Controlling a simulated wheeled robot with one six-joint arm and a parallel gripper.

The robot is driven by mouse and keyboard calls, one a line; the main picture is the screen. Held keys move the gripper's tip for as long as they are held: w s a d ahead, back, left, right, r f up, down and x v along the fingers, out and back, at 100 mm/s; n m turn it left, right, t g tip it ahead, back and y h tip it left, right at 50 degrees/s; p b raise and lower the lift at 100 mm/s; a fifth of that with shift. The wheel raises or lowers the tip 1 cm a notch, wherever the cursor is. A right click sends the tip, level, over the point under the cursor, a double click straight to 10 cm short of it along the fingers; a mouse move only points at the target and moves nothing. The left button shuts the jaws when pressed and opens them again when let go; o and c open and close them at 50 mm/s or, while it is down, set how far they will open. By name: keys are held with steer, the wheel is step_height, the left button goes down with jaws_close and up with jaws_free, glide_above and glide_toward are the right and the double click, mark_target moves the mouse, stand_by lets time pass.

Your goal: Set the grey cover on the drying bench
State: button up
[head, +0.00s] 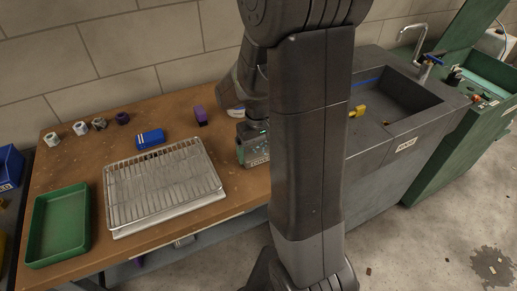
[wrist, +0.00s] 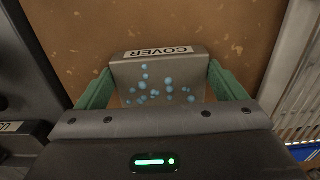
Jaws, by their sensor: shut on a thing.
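The grey cover (wrist: 185,72) shows in the wrist view, with a COVER label along its far edge and several blue drops on its face. My gripper (wrist: 160,82) has its green fingers shut on the cover's two sides. In the head view my gripper (head: 250,147) is partly hidden behind my arm, over the right part of the brown wooden bench (head: 150,116). A wire rack on a silver tray (head: 163,186) lies on this bench, left of my gripper. I cannot tell whether the cover touches the bench.
A green tray (head: 58,226) is at the bench's left. A blue block (head: 150,138), a purple block (head: 201,116) and several small round parts stand at the back. A grey sink (head: 395,95) with a yellow item is right of my arm. Bare wood lies between rack and gripper.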

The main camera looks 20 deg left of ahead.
mark_target(259, 153)
steer(key=shift+f, duration=0.15)
steer(key=o, duration=1.1)
step_height(259, 153, up, 12)
steer(key=shift+r, duration=0.2)
